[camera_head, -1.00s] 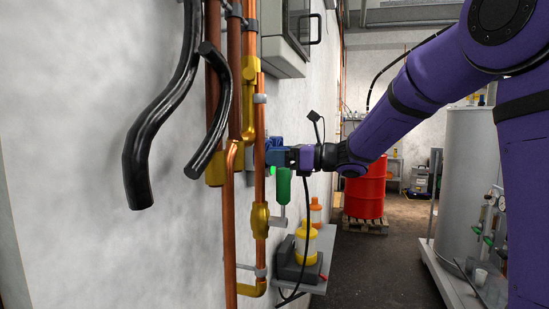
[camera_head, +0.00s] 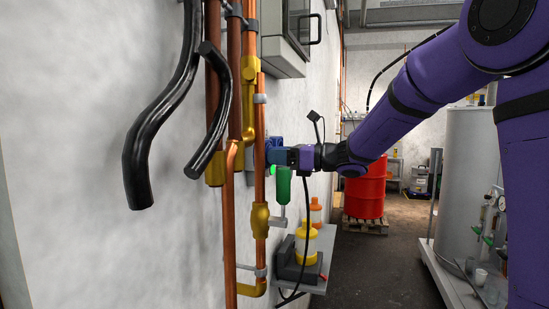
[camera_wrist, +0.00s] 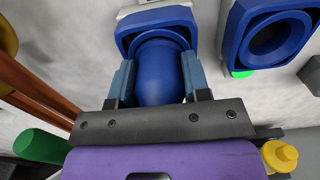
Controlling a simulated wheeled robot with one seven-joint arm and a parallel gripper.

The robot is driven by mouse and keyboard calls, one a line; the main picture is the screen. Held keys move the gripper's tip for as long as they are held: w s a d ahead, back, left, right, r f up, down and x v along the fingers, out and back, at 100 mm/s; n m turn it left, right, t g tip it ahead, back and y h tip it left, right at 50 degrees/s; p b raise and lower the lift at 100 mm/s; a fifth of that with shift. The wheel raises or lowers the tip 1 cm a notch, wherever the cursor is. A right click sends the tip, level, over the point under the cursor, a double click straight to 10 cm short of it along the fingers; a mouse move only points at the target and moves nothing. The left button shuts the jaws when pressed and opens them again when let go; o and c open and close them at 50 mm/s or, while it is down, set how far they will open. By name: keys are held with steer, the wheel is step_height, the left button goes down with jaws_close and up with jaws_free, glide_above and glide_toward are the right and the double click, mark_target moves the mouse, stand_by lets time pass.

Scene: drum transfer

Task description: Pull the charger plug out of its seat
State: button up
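The charger plug (camera_wrist: 160,78) is a rounded blue body in the wrist view. Its far end sits in a square blue seat (camera_wrist: 122,38) on the wall. My gripper (camera_wrist: 157,75) has one grey-blue finger along each side of the plug, and both fingers appear to touch it. It looks shut on the plug. In the head view my gripper (camera_head: 277,156) reaches the wall behind the copper pipes, and the plug is mostly hidden there.
A second blue socket (camera_wrist: 275,42) with a round recess is right of the seat, with a green light (camera_wrist: 241,74) below. Copper pipes (camera_head: 229,225) run close on the left. A green handle (camera_head: 283,186) and a shelf with yellow bottles (camera_head: 306,245) are below. A red drum (camera_head: 365,193) stands behind.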

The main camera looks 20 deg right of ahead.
steer(key=c, duration=0.3)
steer(key=shift+v, duration=2.95)
